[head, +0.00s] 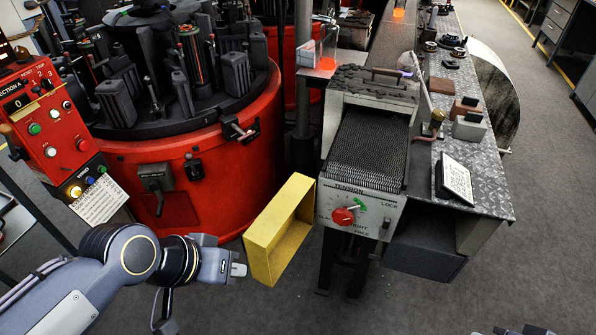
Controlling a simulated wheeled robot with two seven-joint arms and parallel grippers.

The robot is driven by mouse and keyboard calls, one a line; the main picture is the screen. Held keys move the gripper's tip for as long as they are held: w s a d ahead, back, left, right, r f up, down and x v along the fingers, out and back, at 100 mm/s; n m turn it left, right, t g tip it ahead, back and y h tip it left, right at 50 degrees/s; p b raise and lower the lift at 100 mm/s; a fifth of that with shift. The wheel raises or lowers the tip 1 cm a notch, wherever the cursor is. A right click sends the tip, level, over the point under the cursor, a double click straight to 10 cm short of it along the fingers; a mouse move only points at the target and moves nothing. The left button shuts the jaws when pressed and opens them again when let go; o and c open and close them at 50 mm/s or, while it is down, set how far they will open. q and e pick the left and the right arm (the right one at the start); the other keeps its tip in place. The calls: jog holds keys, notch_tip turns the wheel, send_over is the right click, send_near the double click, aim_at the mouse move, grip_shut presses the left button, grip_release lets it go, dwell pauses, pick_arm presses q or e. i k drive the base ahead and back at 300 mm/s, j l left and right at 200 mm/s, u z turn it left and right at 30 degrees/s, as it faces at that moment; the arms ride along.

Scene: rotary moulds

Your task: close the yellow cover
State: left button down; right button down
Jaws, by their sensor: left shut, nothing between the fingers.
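The yellow cover (266,234) is a shallow, open-sided box shape. It stands tilted outward, low at the left of the machine with the tension panel (360,216), and its hollow side faces right. Its upper right corner is close to the panel's left edge; I cannot make out a hinge. My left gripper (238,269) is shut and empty, just left of the cover's lower left edge. A small gap seems to separate them.
A big red rotary machine (226,140) stands behind and left of the cover. A red control box (45,125) is at far left. A metal bench (475,150) with blocks and a white card is at right. Grey floor (300,300) is clear in front.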

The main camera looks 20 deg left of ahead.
aim_at(277, 227)
jog(key=j+z, duration=0.35)
jog(key=j, duration=0.4)
jog(key=j+z, duration=0.3)
jog(key=j, duration=0.45)
jog(key=k+j+z, duration=0.1)
jog(key=j+z, duration=0.25)
jog(key=j, duration=0.4)
jog(key=k+l+z, duration=0.15)
jog(key=k+l, duration=0.2)
jog(key=l, duration=0.15)
